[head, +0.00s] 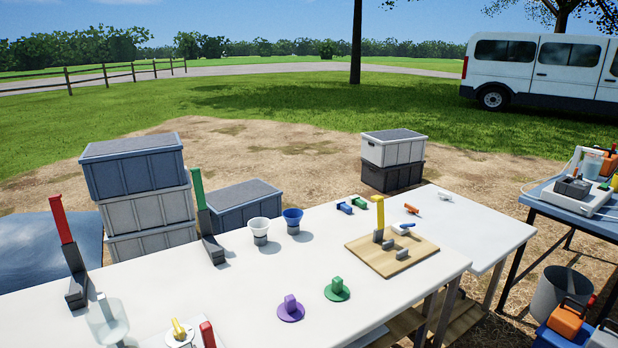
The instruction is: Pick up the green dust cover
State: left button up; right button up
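A green round cover with an upright knob (337,290) lies on the white table (240,290), near its front edge, right of the middle of the picture. It looks like the green dust cover. A similar purple cover (291,309) lies just left of it, apart from it. A smaller green piece (359,202) lies farther back beside a blue piece (345,208). Neither of my grippers shows in the head view.
A wooden board (378,262) with a yellow upright bar (380,212) stands right of the green cover. White (259,231) and blue (292,221) cups stand behind. A yellow-knobbed disc (179,333) and clear vessel (107,320) are at front left. The table between is clear.

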aim_at(336, 291)
jog(key=i+l+u, duration=0.1)
jog(key=l+u, duration=0.15)
jog(key=u, duration=0.15)
jog(key=l+u, duration=0.35)
jog(key=i+l+u, duration=0.1)
jog(key=l+u, duration=0.15)
jog(key=l, duration=0.5)
jog(key=l+u, duration=0.2)
jog(key=l, duration=2.15)
jog(key=i+l, duration=0.25)
jog(key=l, duration=0.15)
